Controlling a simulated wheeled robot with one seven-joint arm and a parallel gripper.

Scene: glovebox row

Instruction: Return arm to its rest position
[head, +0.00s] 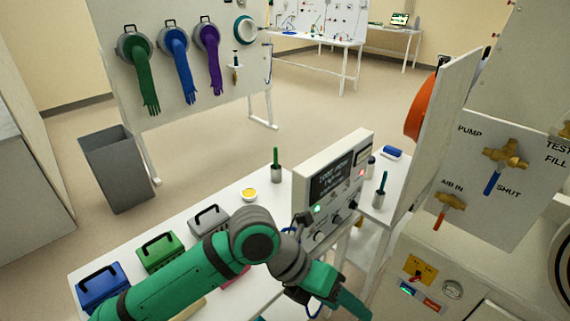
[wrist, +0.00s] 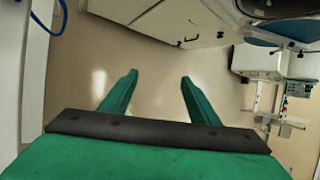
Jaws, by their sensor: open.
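My gripper (wrist: 158,82) shows in the wrist view with its two green fingers apart and nothing between them. Bare floor lies beyond the fingertips. In the head view my green and grey arm reaches from the bottom left across the white bench, and my gripper (head: 350,302) hangs at the bench's right end, in front of the grey control box. Its fingertips are partly cut off by the lower edge of that view.
A white bench (head: 190,222) holds blue (head: 103,288), green (head: 160,252) and grey (head: 209,221) cases, a yellow-topped dish (head: 249,195) and a control box (head: 312,190). A valve panel (head: 500,185) stands right. A grey bin (head: 117,170) stands left. Open floor lies behind the bench.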

